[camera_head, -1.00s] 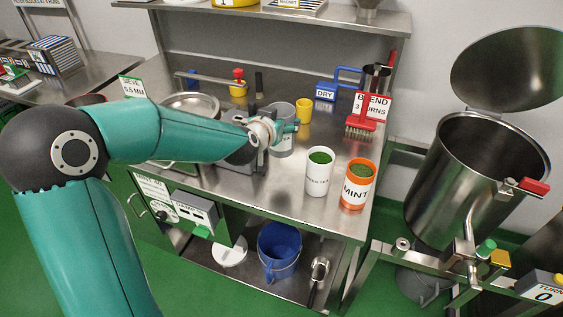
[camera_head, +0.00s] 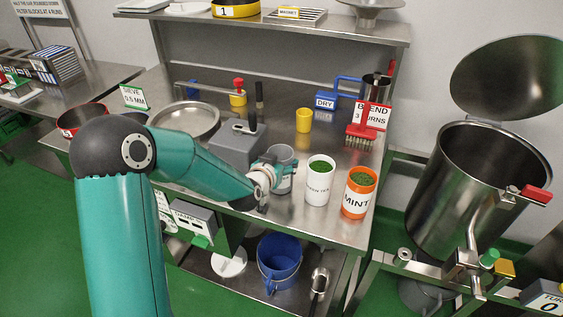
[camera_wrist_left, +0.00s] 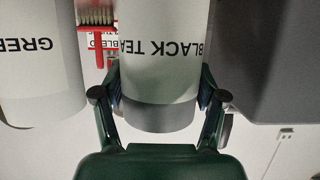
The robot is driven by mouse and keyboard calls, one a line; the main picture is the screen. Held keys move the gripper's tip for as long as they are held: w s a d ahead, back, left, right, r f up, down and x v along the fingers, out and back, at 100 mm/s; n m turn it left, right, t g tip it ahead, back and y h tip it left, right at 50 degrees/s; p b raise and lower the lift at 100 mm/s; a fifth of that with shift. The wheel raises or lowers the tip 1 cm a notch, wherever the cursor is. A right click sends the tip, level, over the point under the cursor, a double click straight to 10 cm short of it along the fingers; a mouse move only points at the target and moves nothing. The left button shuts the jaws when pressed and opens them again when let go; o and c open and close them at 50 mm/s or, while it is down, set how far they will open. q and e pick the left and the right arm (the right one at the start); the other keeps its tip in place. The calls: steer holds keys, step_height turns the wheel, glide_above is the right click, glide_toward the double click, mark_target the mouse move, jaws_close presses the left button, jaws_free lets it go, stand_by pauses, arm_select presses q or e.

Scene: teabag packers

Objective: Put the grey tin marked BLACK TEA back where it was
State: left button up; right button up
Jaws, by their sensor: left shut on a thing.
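The grey tin (camera_head: 286,180) with a white label stands upright at the bench's front, just left of the white GREEN TEA tin (camera_head: 318,184). In the left wrist view the tin (camera_wrist_left: 160,65) reads BLACK TEA, upside down. My left gripper (camera_head: 273,170) is shut on the tin from its left side. Both its fingers (camera_wrist_left: 160,100) flank the tin in the wrist view. I cannot tell whether the tin's base touches the bench. The orange MINT tin (camera_head: 356,203) stands right of the GREEN TEA tin. My right gripper is not in view.
A grey machine with a black lever (camera_head: 238,150) is close on the left of the tin. A yellow cup (camera_head: 303,120) and a red brush (camera_head: 360,133) are behind. The bench's front edge is near. Bare bench (camera_head: 325,140) lies behind the tins.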

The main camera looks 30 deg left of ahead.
arm_select(q)
steer(key=shift+f, duration=0.1)
steer(key=o, duration=1.2)
steer(key=shift+c, duration=0.2)
steer(key=b+v, duration=0.1)
steer(key=v, duration=1.1)
steer(key=shift+b, duration=0.3)
